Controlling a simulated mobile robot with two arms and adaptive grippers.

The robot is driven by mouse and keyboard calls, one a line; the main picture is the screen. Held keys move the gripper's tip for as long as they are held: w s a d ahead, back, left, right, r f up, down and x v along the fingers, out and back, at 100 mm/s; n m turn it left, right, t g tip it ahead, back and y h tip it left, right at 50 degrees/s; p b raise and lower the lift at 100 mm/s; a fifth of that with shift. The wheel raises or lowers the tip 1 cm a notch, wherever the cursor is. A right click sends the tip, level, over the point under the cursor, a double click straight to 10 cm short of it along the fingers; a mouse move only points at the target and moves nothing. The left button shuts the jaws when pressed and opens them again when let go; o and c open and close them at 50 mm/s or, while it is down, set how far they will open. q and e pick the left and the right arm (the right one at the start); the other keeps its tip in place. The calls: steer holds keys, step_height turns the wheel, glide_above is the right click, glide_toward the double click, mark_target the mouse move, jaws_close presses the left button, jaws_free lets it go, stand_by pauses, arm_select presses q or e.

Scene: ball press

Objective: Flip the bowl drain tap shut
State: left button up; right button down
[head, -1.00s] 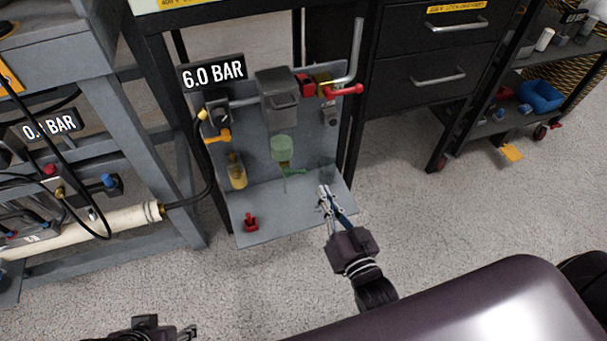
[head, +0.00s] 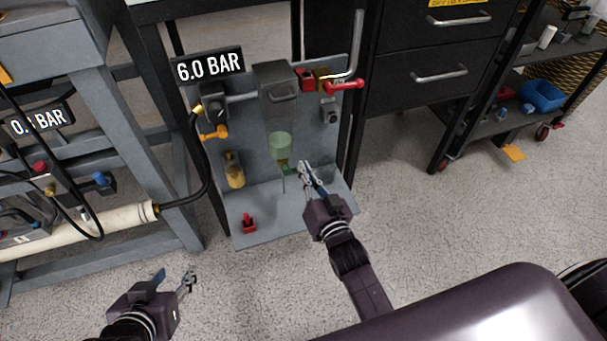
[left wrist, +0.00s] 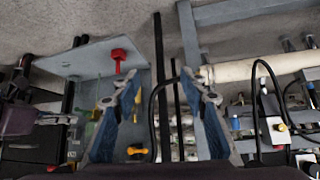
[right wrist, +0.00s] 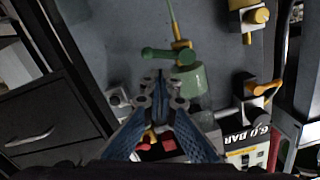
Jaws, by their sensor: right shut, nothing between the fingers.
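The translucent green bowl (head: 280,145) hangs under a grey filter housing (head: 277,88) on the panel. It also shows in the right wrist view (right wrist: 190,82). Below it is the brass drain tap (right wrist: 181,45) with a green lever (right wrist: 160,53) sticking out sideways; a thin drain tube runs on from it. My right gripper (head: 307,172) is shut and empty, its tips close beside the lever and partly covering it in the head view. Whether they touch is unclear. My left gripper (head: 174,279) is open and empty, low in front of the left bench.
A 6.0 BAR sign (head: 209,66), an orange-handled valve (head: 215,131), a brass bottle-shaped part (head: 234,170) and a red-handled valve (head: 345,85) surround the bowl. A red part (head: 248,223) stands on the panel's shelf (head: 280,228). Drawers (head: 440,75) stand right; the floor in front is clear.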

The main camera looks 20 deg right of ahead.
arm_select(q)
steer(key=shift+w+d+r+t, duration=0.2)
steer(key=shift+w+r+t, duration=0.2)
steer(key=shift+w+r, duration=0.15)
steer(key=shift+w+d+r+t, duration=0.2)
steer(key=shift+w+r+t, duration=0.2)
steer(key=shift+w, duration=0.2)
arm_select(e)
steer(key=shift+w+a+f, duration=0.1)
steer(key=shift+a+f, duration=0.1)
steer(key=shift+f, duration=0.25)
arm_select(q)
steer(key=shift+s, duration=0.1)
